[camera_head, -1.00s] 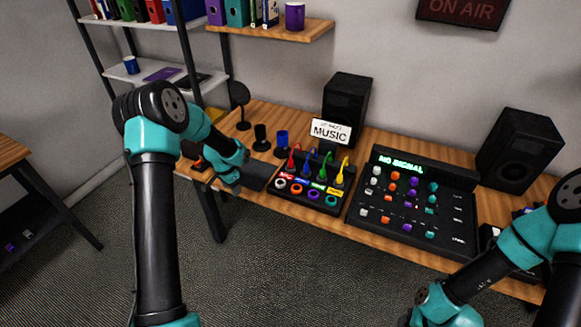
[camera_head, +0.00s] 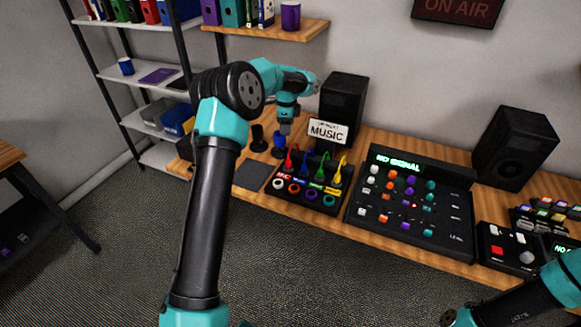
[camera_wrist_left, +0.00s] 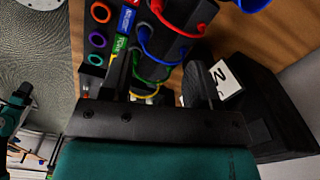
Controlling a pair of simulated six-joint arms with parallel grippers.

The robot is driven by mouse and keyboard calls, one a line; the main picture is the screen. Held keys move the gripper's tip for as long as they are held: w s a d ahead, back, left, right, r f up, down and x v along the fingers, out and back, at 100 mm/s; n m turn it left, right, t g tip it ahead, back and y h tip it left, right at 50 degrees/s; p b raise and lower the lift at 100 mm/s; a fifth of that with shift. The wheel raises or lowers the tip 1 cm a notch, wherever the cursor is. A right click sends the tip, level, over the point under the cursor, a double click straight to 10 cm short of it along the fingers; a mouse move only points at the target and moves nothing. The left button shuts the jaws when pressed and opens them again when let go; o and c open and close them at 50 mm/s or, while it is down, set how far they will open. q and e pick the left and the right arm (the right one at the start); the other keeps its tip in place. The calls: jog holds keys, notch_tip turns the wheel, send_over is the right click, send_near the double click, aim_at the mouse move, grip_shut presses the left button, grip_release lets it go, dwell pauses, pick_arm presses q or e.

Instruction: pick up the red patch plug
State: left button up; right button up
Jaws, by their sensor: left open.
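The red patch plug (camera_head: 289,160) stands upright at the left end of the row on the black patch board (camera_head: 296,203), beside blue, green and yellow plugs. Its red cable curves at the top of the left wrist view, where the plug (camera_wrist_left: 206,9) is partly cut off by the edge. My left gripper (camera_head: 285,130) is above and behind the plugs in the head view, pointing down. In the left wrist view its fingers (camera_wrist_left: 160,78) are apart, with the green and yellow cables showing between them. It is apart from the red plug. My right gripper is out of view.
A MUSIC sign (camera_head: 327,131) and a black speaker (camera_head: 343,100) stand behind the board. A blue cup (camera_head: 278,143) and a dark cup (camera_head: 259,138) stand behind it to the left. A mixer (camera_head: 450,205) is to the right. A dark mat (camera_head: 252,174) lies left.

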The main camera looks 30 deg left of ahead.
pick_arm(q)
send_near(288, 160)
jog(key=f, duration=0.5)
jog(key=shift+a+f, duration=0.2)
jog(key=shift+d+f, duration=0.15)
jog(key=shift+f, duration=1.2)
jog(key=shift+d+f, duration=0.1)
jog(key=shift+f, duration=1.2)
jog(key=c, duration=1)
jog(key=shift+c, duration=0.2)
jog(key=shift+r, duration=0.1)
